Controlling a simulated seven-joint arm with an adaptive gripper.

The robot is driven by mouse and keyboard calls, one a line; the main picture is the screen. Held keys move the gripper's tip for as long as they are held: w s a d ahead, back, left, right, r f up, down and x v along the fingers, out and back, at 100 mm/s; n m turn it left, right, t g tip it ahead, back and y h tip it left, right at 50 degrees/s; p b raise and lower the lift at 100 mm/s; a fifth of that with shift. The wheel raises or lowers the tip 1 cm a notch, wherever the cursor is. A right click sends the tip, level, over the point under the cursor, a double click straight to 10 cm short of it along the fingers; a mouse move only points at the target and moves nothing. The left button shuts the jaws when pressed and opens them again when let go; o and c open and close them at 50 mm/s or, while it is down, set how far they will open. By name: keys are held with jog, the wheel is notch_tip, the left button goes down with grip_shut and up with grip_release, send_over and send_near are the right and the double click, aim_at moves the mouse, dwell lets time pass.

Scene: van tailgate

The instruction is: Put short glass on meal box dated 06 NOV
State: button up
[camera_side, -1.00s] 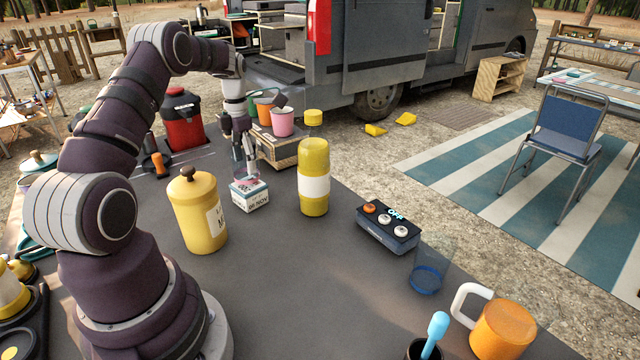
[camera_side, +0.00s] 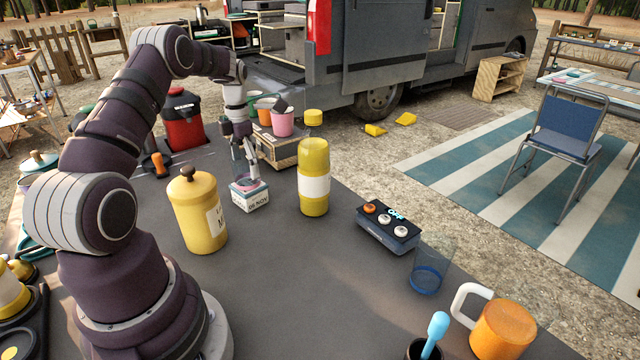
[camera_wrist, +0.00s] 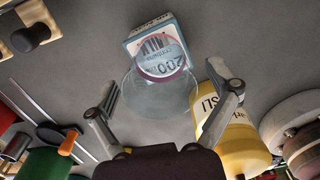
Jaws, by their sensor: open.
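The meal box (camera_side: 250,199) is a small white and teal carton on the dark table, with a date ending in NOV on its side; the digits are too small to read. It also shows in the wrist view (camera_wrist: 135,45). The short glass (camera_wrist: 160,98) is clear with a pink-purple ring at its base. In the side view the glass (camera_side: 249,185) appears to stand upright on the box's top. My gripper (camera_side: 246,163) is just above the box. In the wrist view its fingers (camera_wrist: 165,103) are spread on both sides of the glass, apart from it.
A yellow canister (camera_side: 197,215) stands left of the box, and a yellow bottle with a white band (camera_side: 313,185) right of it. Behind are a wooden crate (camera_side: 283,150) and a pink cup (camera_side: 283,123). A switch box (camera_side: 388,230) and tall blue-based glass (camera_side: 428,277) are further right.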

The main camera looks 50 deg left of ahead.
jog(key=w+d+r+m, duration=0.1)
jog(key=d+r+m, duration=0.15)
jog(key=r, duration=0.45)
jog(key=d+r+m, duration=0.1)
jog(key=r+m, duration=0.2)
jog(key=r, duration=0.5)
jog(key=s+d+r+m+t+y, duration=0.1)
jog(key=s+d+m+t, duration=0.1)
jog(key=d+m, duration=0.7)
jog(key=s+d+r+m+t, duration=0.1)
jog(key=d+r+m+t, duration=0.1)
jog(key=d+m, duration=0.7)
jog(key=s+d+f+m+t+h, duration=0.1)
jog(key=s+d+f+m, duration=0.2)
jog(key=m, duration=0.9)
jog(key=shift+s+d+f+t, duration=0.3)
jog(key=shift+s+f, duration=0.4)
jog(key=shift+s, duration=0.55)
